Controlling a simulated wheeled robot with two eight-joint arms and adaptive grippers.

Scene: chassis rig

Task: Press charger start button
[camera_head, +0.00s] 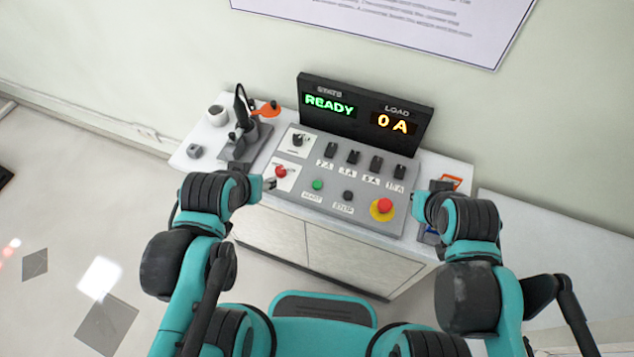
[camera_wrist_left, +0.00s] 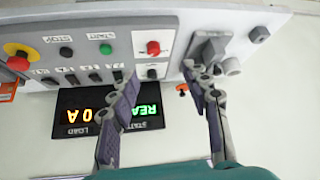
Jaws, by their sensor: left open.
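The charger panel (camera_head: 265,195) is a grey sloped console on a white cabinet. Its green start button (camera_head: 317,185) sits in the lower row with a label below it. The green button also shows in the wrist view (camera_wrist_left: 105,49), left of the open fingers' gap. My left gripper (camera_head: 268,184) is at the panel's left edge, beside a red knob (camera_head: 281,171). In the wrist view the left gripper's fingers (camera_wrist_left: 158,75) are spread and hold nothing. My right gripper (camera_head: 440,187) is at the panel's right side, its fingers hidden by the wrist.
A black button (camera_head: 347,195) and a red emergency stop (camera_head: 385,206) on yellow sit right of the green one. Several black switches (camera_head: 353,157) stand above. The display (camera_head: 365,112) reads READY and 0 A. A stand with an orange part (camera_head: 268,109) is at the left.

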